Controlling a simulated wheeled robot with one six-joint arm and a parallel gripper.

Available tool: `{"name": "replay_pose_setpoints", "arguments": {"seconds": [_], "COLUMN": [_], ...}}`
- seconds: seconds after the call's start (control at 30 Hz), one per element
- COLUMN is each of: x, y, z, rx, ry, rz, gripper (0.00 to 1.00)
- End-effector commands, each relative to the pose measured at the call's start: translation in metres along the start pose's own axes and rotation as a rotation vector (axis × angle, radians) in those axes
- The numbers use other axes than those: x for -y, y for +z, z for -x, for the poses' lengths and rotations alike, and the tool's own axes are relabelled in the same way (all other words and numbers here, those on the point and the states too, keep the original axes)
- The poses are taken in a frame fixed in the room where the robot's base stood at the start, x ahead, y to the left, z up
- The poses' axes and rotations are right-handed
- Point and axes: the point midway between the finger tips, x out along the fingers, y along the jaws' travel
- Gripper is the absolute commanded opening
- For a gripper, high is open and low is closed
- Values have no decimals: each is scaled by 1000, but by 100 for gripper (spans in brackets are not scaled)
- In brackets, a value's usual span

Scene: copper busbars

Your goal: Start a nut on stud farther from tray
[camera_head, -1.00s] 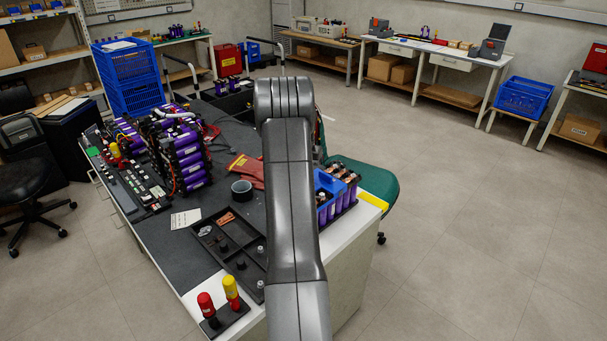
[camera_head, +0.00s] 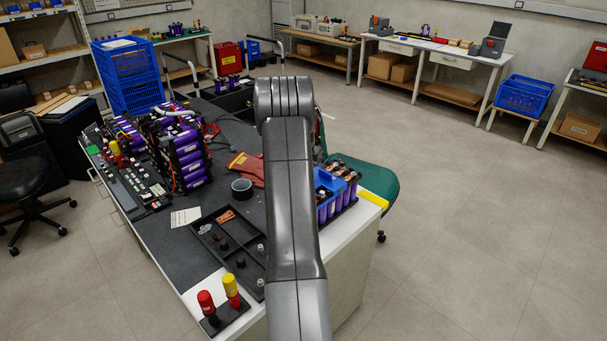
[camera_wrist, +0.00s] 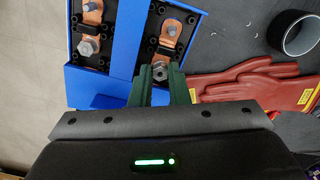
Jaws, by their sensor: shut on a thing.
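In the wrist view, the dark green fingers of my gripper (camera_wrist: 160,82) are closed around a small silver nut (camera_wrist: 159,69). They are at the lower end of the right copper busbar (camera_wrist: 164,50), and the fingertips hide the spot beneath them. A silver stud end (camera_wrist: 171,30) shows higher on that busbar. The left copper busbar (camera_wrist: 90,27) has a silver hex piece (camera_wrist: 86,46) at its lower end. Both busbars sit on a blue-framed module (camera_wrist: 124,50). In the head view, my arm hides the gripper and part of the blue module (camera_head: 328,182). The black parts tray (camera_head: 208,225) lies left of my arm.
Red gloves (camera_wrist: 262,82) and a dark ring-shaped cup (camera_wrist: 297,35) lie right of the module in the wrist view. Red and yellow screwdrivers (camera_head: 218,300) stand at the bench's front corner. A purple battery pack (camera_head: 185,155) stands farther back.

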Motion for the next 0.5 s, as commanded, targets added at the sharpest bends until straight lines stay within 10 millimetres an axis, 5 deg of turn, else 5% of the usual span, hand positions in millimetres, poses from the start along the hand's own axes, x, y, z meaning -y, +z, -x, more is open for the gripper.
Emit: {"name": "replay_pose_setpoints", "arguments": {"seconds": [0.5], "x": [0], "y": [0], "z": [-2], "rx": [0], "ry": [0], "rz": [-482], "gripper": [1]}}
